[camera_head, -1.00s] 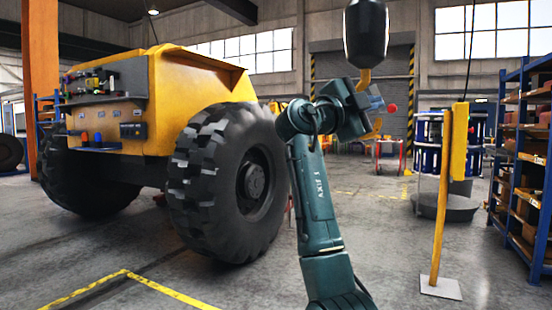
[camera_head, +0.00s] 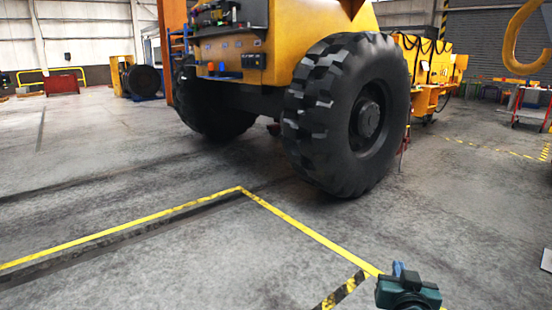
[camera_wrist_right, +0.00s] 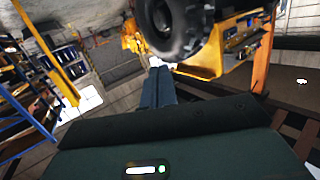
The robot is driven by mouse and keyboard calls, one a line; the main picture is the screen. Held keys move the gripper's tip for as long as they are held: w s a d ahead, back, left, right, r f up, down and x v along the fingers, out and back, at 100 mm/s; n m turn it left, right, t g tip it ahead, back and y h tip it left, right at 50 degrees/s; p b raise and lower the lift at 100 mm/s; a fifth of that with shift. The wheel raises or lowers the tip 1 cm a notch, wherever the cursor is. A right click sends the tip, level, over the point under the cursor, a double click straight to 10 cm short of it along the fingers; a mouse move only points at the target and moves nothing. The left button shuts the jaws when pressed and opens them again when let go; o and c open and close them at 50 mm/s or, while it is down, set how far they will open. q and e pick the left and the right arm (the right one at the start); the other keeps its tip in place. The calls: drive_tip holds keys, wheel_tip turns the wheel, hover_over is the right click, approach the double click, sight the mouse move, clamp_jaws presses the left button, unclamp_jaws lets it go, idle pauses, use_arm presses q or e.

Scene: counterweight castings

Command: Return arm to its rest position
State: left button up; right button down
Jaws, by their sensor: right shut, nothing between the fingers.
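My right gripper (camera_head: 398,268) shows at the bottom right of the head view, low above the floor. Its dark green wrist housing is below, and its small blue fingers point away from me. In the right wrist view the blue fingers (camera_wrist_right: 158,88) lie together, shut, with nothing between them. They point towards the floor and the big wheeled machine, apart from both. Most of the right arm is out of the head view. My left gripper is not in view.
A yellow machine (camera_head: 320,35) with large black tyres (camera_head: 345,115) stands ahead. A yellow crane hook (camera_head: 517,45) hangs at the upper right. Yellow floor lines (camera_head: 120,228) cross the open concrete floor at the left. A blue shelf rack (camera_wrist_right: 35,95) shows in the wrist view.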

drive_tip(key=s+a+f+n+g+y, duration=0.1)
drive_tip(key=s+a+f+n+y, duration=0.1)
drive_tip(key=s+a+f+y, duration=0.3)
drive_tip(key=s+a+f+n, duration=0.2)
drive_tip(key=s+f, duration=0.2)
drive_tip(key=s, duration=0.4)
drive_tip(key=s+a+n+g+y, duration=0.15)
drive_tip(key=s+a+y, duration=0.35)
drive_tip(key=s, duration=0.8)
use_arm(q)
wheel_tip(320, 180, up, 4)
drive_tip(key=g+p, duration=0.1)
drive_tip(key=p, duration=0.6)
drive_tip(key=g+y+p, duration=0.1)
drive_tip(key=p, duration=0.7)
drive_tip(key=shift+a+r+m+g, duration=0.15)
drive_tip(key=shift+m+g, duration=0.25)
use_arm(e)
drive_tip(key=r+g, duration=0.1)
drive_tip(key=r+h, duration=0.1)
drive_tip(key=r+n+g+h, duration=0.1)
drive_tip(key=shift+w+a+r+g, duration=0.15)
drive_tip(key=shift+w+r+g, duration=0.05)
drive_tip(key=shift+w+g, duration=0.15)
drive_tip(key=shift+f, duration=0.15)
